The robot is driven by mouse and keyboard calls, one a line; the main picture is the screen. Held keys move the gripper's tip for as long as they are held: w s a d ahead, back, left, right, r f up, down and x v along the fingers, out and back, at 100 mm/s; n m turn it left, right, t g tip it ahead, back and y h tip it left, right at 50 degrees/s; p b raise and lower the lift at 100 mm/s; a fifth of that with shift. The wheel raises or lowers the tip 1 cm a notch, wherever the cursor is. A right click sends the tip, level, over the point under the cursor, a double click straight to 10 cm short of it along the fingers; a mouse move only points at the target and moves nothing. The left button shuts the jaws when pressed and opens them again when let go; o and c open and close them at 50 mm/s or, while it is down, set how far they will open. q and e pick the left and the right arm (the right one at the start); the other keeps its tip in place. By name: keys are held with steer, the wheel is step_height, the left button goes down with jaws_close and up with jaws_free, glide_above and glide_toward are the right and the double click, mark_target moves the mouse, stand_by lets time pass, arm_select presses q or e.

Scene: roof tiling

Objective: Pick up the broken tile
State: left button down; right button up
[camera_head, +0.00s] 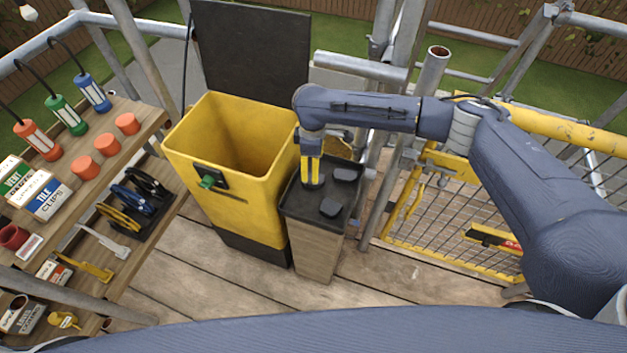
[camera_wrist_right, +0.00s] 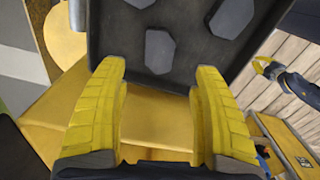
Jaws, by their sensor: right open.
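Three dark grey, angular tile pieces lie apart in a black tray (camera_head: 296,207) on a wooden stand. The near piece (camera_head: 331,208) and the back right piece (camera_head: 347,174) show clearly; the left one is partly behind my right gripper (camera_head: 312,183). In the right wrist view, the pieces (camera_wrist_right: 159,51) lie beyond the fingertips. My right gripper (camera_wrist_right: 158,70) is open and empty, pointing down at the tray's left side. I cannot tell which piece is the broken tile. My left gripper (camera_wrist_right: 264,67) shows small in the right wrist view, seemingly open and empty above the deck.
A yellow bin (camera_head: 225,190) with its dark lid up stands directly left of the tray. Shelves (camera_head: 100,150) with tools and boxes fill the left. Scaffold poles (camera_head: 425,90) and a yellow mesh gate (camera_head: 440,220) stand at right. The wooden deck in front is clear.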

steer(key=shift+d+f, duration=0.1)
steer(key=shift+f, duration=3.9)
steer(key=shift+c, duration=0.5)
steer(key=c, duration=1.3)
